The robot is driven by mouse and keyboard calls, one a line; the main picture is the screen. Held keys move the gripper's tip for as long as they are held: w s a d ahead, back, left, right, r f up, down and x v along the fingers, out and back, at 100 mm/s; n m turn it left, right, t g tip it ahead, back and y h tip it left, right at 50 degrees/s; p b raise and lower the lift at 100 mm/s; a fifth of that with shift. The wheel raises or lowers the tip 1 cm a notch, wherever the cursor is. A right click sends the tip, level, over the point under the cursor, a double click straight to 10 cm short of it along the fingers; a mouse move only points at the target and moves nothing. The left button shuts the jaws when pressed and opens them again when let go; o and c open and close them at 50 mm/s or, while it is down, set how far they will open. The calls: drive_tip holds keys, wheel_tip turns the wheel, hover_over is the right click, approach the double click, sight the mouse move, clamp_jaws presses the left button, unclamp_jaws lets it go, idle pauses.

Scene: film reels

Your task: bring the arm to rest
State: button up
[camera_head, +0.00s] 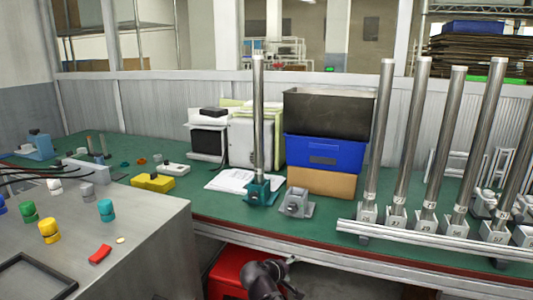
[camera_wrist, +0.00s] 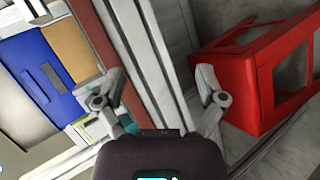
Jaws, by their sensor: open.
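My gripper (camera_wrist: 160,88) is open and empty in the wrist view, its two fingers spread wide apart. Between and beyond the fingers are the bench's front edge and a metal rail. In the head view, part of my arm (camera_head: 264,280) shows low at the bottom centre, in front of the green bench (camera_head: 220,205) and below its top. The fingertips cannot be made out clearly there.
A red crate (camera_head: 228,272) stands under the bench and shows at right in the wrist view (camera_wrist: 225,85). On the bench are a teal base with a tall steel post (camera_head: 259,120), a grey block (camera_head: 296,203), stacked bins (camera_head: 325,153) and several posts on a rail (camera_head: 430,243). A grey cabinet (camera_head: 140,235) is at left.

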drive_tip(key=s+d+f+m+g+y, duration=0.8)
drive_tip(key=s+d+f+g, duration=0.15)
drive_tip(key=s, duration=0.35)
wheel_tip(320, 180, up, 31)
drive_tip(key=p, duration=3)
drive_tip(key=shift+w+t+p, duration=0.15)
drive_tip(key=shift+t+p, duration=0.15)
drive_tip(key=shift+t, duration=0.05)
drive_tip(key=shift+a, duration=0.1)
